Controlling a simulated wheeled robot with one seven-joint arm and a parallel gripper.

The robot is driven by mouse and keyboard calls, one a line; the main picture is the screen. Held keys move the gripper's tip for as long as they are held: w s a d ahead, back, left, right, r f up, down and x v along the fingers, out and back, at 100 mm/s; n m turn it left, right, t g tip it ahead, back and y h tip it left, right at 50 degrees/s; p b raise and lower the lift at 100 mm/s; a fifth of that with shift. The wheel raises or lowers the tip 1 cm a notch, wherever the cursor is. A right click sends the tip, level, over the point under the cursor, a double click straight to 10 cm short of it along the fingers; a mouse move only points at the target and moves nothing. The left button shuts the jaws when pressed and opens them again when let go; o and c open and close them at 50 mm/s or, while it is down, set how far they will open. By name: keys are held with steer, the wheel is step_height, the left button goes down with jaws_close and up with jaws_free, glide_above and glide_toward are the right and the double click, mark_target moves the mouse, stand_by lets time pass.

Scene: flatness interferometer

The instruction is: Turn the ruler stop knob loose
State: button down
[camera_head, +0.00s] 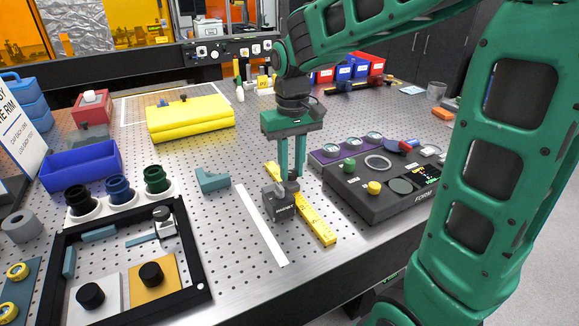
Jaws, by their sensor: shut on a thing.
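A yellow ruler (317,222) lies slantwise on the perforated metal table. A dark grey stop block (283,208) sits across it at about its middle. The stop's knob (290,187) is on top of the block, partly hidden by my fingers. My gripper (290,178) points straight down from above, with its green fingers on either side of the knob and shut on it. The ruler's far end shows behind the fingers.
A white strip (261,224) lies left of the ruler. A dark instrument box (378,205) with a yellow button stands close to the right. A black frame (193,262) with knobbed plates is at front left. A teal angle piece (212,180) lies behind the strip.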

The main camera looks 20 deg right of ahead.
mark_target(292, 172)
steer(key=n, duration=0.4)
steer(key=shift+n, duration=0.3)
steer(key=n, duration=0.4)
steer(key=shift+n, duration=0.3)
steer(key=c, duration=1.5)
jaws_free()
steer(key=shift+c, duration=0.2)
step_height(292, 172, up, 11)
steer(key=shift+f, duration=0.1)
